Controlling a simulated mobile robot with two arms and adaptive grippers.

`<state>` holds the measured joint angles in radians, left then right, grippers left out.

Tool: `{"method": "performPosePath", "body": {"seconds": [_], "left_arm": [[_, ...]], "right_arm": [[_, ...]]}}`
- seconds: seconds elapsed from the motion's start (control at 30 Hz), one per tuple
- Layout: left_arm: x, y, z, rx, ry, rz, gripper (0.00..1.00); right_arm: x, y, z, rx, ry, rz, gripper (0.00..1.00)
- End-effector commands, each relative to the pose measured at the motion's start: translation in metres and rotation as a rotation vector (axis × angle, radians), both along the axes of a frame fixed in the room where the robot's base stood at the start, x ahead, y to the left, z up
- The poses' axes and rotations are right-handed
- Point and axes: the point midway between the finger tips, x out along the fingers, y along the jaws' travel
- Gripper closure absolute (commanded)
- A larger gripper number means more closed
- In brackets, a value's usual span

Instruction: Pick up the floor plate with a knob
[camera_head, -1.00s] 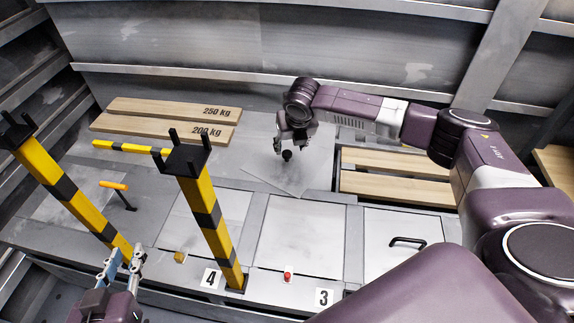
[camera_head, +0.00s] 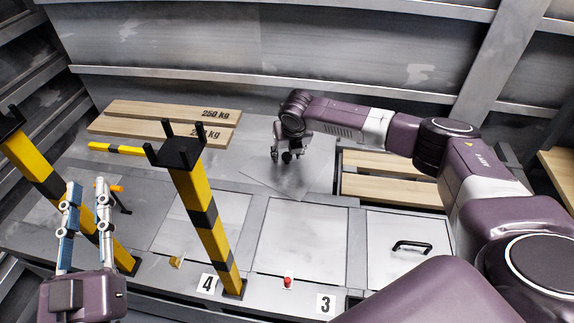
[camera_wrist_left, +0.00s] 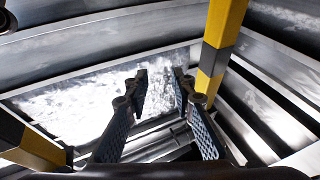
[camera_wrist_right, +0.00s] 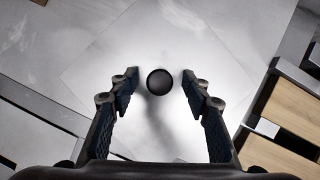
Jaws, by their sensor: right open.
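The floor plate with a knob (camera_head: 265,183) is a thin grey sheet lying at an angle on the floor near the back, left of the wooden boards. Its round black knob (camera_wrist_right: 160,82) stands up from it and sits between the open fingers of my right gripper (camera_wrist_right: 160,88) in the right wrist view. The fingers appear apart from the knob on both sides. In the head view my right gripper (camera_head: 287,155) points down over the knob and hides part of the plate. My left gripper (camera_head: 84,200) is open and empty at the left, fingers raised, near the yellow-black posts.
Yellow-black posts (camera_head: 207,215) with black forked tops stand at left. Wooden boards marked 250 kg (camera_head: 180,112) lie at the back. A panel with a black handle (camera_head: 411,246), a red knob (camera_head: 288,281) and number signs are in front. An opening with boards (camera_head: 395,187) is at right.

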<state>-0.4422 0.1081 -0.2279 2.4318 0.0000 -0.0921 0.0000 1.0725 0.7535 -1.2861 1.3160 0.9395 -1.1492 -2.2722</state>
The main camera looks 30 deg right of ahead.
Motion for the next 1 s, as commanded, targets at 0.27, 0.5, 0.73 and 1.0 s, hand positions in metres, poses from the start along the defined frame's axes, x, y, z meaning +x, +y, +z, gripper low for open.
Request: {"method": "performPosePath", "body": {"seconds": [0.27, 0.5, 0.73, 1.0], "left_arm": [[-0.009, -0.001, 0.024, -0.031, -0.114, -0.007, 0.77], [-0.009, -0.001, 0.024, -0.031, -0.114, -0.007, 0.77], [-0.009, -0.001, 0.024, -0.031, -0.114, -0.007, 0.77], [-0.009, -0.001, 0.024, -0.031, -0.113, -0.007, 0.77]], "right_arm": [[0.004, 0.0, -0.009, 0.0, 0.0, 0.0, 0.56], [0.004, 0.0, -0.009, 0.0, 0.0, 0.0, 0.6], [0.003, -0.001, -0.009, 0.0, 0.0, 0.0, 0.86], [0.003, -0.001, -0.009, 0.0, 0.0, 0.0, 1.0]]}}
